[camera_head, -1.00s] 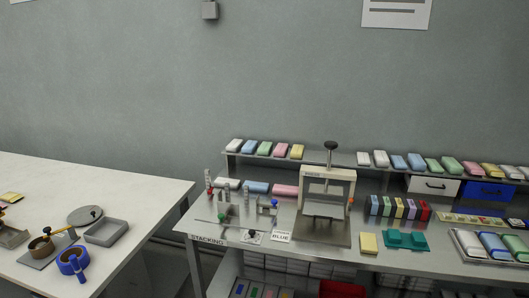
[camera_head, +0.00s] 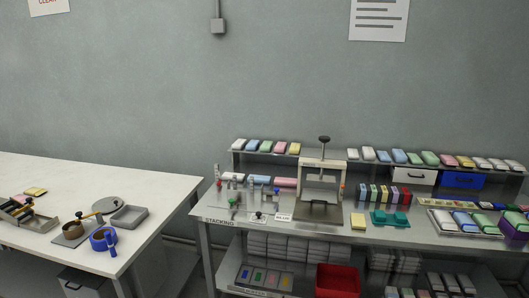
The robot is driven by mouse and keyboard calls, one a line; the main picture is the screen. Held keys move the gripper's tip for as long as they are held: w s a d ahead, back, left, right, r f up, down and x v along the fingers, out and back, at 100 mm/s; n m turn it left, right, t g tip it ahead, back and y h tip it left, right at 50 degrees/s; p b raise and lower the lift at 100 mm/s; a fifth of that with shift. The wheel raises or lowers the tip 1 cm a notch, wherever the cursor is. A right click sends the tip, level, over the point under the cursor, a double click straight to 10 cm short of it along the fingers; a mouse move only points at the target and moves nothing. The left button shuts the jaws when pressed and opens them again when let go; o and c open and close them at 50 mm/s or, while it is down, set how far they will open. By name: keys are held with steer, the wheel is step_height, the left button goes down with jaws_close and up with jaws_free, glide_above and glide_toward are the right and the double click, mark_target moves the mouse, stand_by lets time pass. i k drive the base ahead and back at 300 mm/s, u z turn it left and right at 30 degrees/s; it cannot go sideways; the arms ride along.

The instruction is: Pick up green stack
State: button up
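Several green stacks are in view, and I cannot tell which one is meant. One green stack (camera_head: 266,146) lies on the left upper shelf between a blue and a pink one. Other green stacks (camera_head: 430,158) lie on the right upper shelf among blue and yellow ones. More green stacks (camera_head: 482,222) lie in a tray at the right of the table, beside blue and white ones. My gripper is not in view.
A press (camera_head: 320,190) stands mid-table, with a yellow stack (camera_head: 358,221) and a teal holder (camera_head: 390,218) right of it. A red bin (camera_head: 338,280) sits below. A white table (camera_head: 150,190) stands left, with a floor gap between the tables.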

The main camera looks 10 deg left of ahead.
mark_target(266, 147)
steer(key=k, duration=0.55)
steer(key=u, duration=0.45)
steer(key=i, duration=0.7)
steer(key=u, duration=0.85)
steer(key=i, duration=2.05)
steer(key=z, duration=0.45)
